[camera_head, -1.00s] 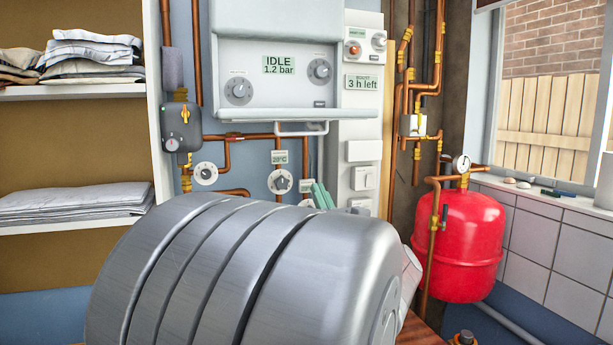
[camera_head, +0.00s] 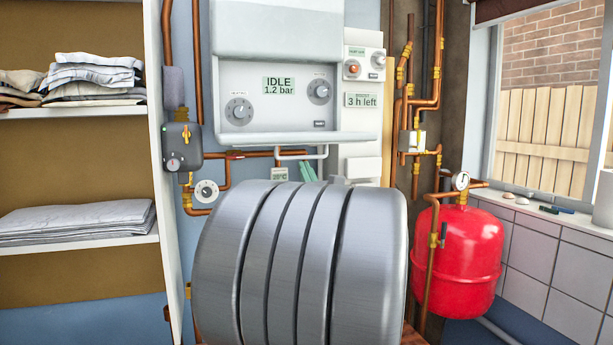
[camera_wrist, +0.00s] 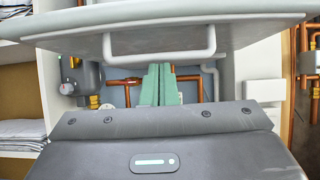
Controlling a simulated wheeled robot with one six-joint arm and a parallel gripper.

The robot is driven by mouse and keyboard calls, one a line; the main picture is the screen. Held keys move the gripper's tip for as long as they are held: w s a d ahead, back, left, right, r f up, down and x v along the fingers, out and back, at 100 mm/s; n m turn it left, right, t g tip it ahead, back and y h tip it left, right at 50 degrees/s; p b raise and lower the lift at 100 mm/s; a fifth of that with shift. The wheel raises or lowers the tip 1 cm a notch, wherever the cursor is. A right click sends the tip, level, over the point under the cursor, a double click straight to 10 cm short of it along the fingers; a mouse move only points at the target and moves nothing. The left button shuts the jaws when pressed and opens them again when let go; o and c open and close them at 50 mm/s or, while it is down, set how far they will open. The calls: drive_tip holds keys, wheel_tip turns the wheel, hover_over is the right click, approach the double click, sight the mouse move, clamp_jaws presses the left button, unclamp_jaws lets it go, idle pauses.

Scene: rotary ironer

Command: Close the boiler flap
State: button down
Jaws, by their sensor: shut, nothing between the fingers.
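The boiler (camera_head: 270,35) hangs on the wall, with IDLE and 1.2 bar on its panel. Its white flap (camera_head: 290,139) is open and juts out below the control panel. A white bar handle (camera_head: 301,154) is fixed to the flap's underside. In the wrist view the flap (camera_wrist: 160,22) spans the top, with the handle (camera_wrist: 125,50) hanging under it. The green fingers of my gripper (camera_wrist: 158,72) are shut and empty, just below the handle and overlapping it in view; I cannot tell if they touch. My gripper (camera_head: 308,171) is mostly hidden by my arm in the head view.
A grey pump unit (camera_head: 182,145), a dial (camera_head: 206,192) and copper pipes are left of my arm. A red expansion tank (camera_head: 458,260) with a gauge stands at right. Shelves with folded cloths (camera_head: 75,222) are at far left. A white controller column (camera_head: 363,100) is beside the boiler.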

drive_tip(key=shift+r, duration=0.1)
drive_tip(key=shift+s+r+g+p, duration=0.25)
drive_tip(key=shift+r+p, duration=0.35)
drive_tip(key=shift+p, duration=0.6)
